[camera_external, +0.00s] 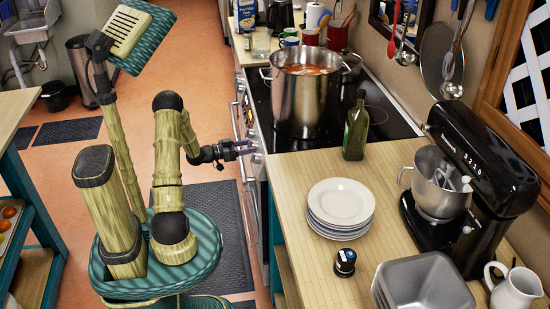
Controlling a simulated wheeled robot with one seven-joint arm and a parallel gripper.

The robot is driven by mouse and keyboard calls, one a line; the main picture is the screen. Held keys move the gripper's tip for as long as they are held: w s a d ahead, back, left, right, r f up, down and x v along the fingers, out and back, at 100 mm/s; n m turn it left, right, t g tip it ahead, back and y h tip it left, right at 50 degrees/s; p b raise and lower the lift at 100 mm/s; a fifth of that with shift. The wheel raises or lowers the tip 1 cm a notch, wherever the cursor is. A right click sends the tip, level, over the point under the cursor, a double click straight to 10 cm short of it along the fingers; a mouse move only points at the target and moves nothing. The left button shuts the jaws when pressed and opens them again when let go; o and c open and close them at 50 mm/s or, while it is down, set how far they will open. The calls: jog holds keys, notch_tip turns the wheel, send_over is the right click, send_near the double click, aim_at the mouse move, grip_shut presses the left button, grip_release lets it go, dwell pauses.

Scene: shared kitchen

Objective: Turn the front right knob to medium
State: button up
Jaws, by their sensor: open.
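The black-topped stove (386,124) stands along the right-hand counter, its front facing left towards me. Small pale knobs sit along its front edge; the nearest one I can make out is a knob (257,158) close to the corner by the wooden counter. My gripper (245,149) is open, its fingers pointing right at the stove front beside this knob. I cannot tell whether the fingers touch it or are around it. The knob's pointer and setting are too small to read, and the fingers partly cover this area.
A large steel pot (306,100) of red soup is on the stove. A green bottle (356,131) stands at its near edge. Stacked plates (341,201), a small black-capped jar (345,262) and a black stand mixer (470,185) are on the counter. The floor aisle (211,115) is clear.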

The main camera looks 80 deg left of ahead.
jog(key=c, duration=1)
